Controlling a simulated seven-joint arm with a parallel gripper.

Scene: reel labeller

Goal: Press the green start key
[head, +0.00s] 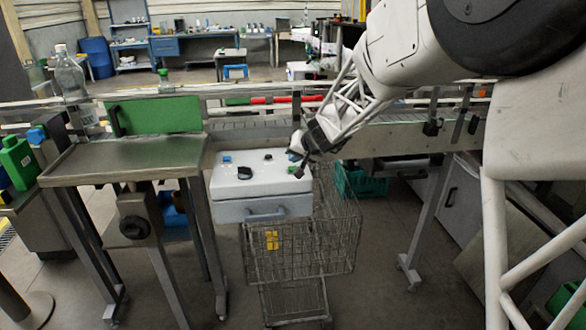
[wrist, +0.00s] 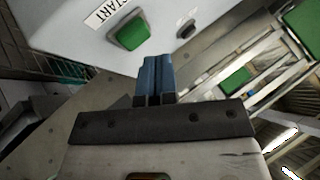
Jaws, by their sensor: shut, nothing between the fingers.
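The green start key (wrist: 132,31) is a square raised button on a pale panel in the wrist view, beside a white label reading START (wrist: 103,14). The panel is the top of a white box-shaped machine (head: 262,209) in the head view. The key also shows there as a small green patch (head: 291,169) at the box's right side, partly hidden by my gripper. My gripper (wrist: 155,60) has its blue fingers together, with nothing between them. The tips lie just below and right of the key in the wrist view; I cannot tell the height gap.
A black knob (head: 245,173) and a blue key (head: 227,159) sit on the same panel. A small dark button (wrist: 186,28) is right of the green key. The box rests over a wire cart (head: 312,240). A steel table (head: 125,160) stands left; a conveyor (head: 390,137) runs behind.

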